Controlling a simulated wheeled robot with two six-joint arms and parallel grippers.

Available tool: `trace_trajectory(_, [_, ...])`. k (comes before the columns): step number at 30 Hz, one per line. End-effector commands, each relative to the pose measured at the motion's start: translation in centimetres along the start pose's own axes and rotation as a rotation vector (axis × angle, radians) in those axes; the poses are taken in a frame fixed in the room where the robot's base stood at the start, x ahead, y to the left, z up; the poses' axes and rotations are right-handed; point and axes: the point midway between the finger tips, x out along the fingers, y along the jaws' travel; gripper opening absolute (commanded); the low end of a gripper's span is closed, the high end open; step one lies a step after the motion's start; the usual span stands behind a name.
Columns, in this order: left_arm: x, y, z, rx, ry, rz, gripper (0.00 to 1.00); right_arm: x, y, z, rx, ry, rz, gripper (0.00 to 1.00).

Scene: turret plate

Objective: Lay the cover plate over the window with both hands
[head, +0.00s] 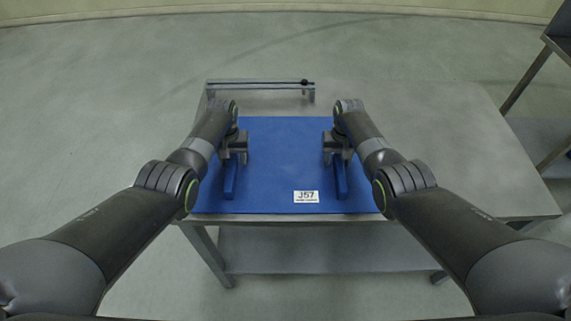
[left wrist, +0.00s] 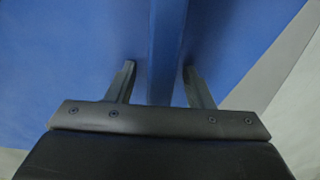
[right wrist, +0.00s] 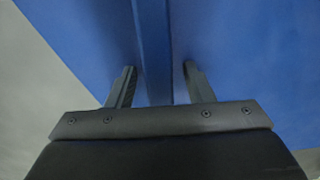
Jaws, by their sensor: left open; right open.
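The blue cover plate (head: 280,160) lies flat on the metal table, with a white label reading "J57" (head: 306,196) near its front edge. Two raised blue bar handles stand on it, a left handle (head: 230,182) and a right handle (head: 341,182). My left gripper (head: 235,156) is open over the left handle; in the left wrist view the fingers (left wrist: 160,85) stand on either side of the blue bar (left wrist: 166,40). My right gripper (head: 333,156) is open over the right handle; its fingers (right wrist: 159,85) straddle the bar (right wrist: 152,40). The window is not clearly visible.
The grey metal table (head: 440,150) has free room to the right of the plate. A low metal rail (head: 262,86) with a small black knob (head: 304,81) stands at the table's back left. Another metal stand (head: 550,90) is at the far right.

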Motion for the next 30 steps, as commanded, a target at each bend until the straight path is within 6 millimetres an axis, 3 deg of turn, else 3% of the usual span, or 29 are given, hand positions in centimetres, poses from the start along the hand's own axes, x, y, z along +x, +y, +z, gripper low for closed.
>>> trace_trajectory(2, [-0.02, 0.02, -0.01, 0.0, 0.0, 0.0, 0.47, -0.02, -0.01, -0.01, 0.0, 0.0, 0.0, 0.47])
trace_trajectory(13, [-0.03, 0.01, 0.0, 0.0, 0.0, 0.0, 0.0, -0.04, 0.0, -0.01, 0.0, 0.0, 0.0, 0.0])
trace_trajectory(30, [-0.05, 0.0, 0.0, 0.0, 0.0, 0.0, 0.0, -0.05, 0.02, -0.01, 0.0, 0.0, 0.0, 0.0])
